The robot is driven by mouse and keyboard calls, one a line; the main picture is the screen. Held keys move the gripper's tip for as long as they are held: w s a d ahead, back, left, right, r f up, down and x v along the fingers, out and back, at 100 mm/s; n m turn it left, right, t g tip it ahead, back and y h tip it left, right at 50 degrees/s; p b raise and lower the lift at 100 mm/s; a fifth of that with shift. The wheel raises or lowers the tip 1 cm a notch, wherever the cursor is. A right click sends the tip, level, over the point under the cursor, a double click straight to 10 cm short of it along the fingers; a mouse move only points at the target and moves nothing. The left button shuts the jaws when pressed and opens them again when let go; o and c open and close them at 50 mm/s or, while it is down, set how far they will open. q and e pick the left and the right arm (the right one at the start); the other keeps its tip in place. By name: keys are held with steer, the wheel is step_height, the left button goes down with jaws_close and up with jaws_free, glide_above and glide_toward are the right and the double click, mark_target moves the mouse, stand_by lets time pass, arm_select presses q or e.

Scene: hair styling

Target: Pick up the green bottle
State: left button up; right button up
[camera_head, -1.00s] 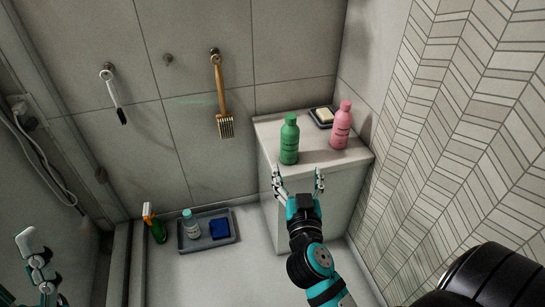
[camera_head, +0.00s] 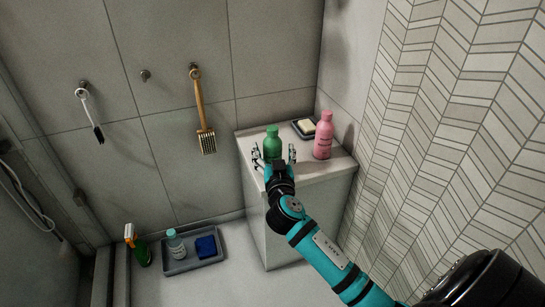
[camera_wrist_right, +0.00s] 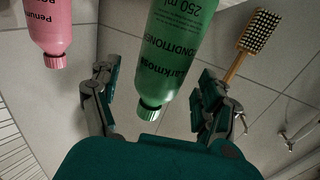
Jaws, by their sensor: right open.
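The green bottle (camera_head: 272,138) stands upright on the white cabinet, with its lower part hidden behind my right gripper in the head view. My right gripper (camera_head: 273,155) is open, with one finger on each side of the bottle. In the right wrist view the green bottle (camera_wrist_right: 175,60), labelled as conditioner, lies between the two fingers of the right gripper (camera_wrist_right: 165,95), with gaps showing on both sides. I cannot tell how deep the bottle sits between the fingers. My left gripper is out of view.
A pink bottle (camera_head: 323,137) stands to the right on the cabinet top (camera_head: 312,168), near a soap dish (camera_head: 296,127). A tray (camera_head: 180,267) with a small bottle (camera_head: 176,244) and a blue item (camera_head: 206,246) is on the floor. A green-and-orange spray bottle (camera_head: 140,252) stands beside it. Brushes hang on the wall.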

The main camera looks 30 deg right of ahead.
steer(key=shift+x, duration=1.1)
steer(key=c, duration=1.3)
steer(key=shift+c, duration=0.8)
steer(key=shift+r, duration=0.1)
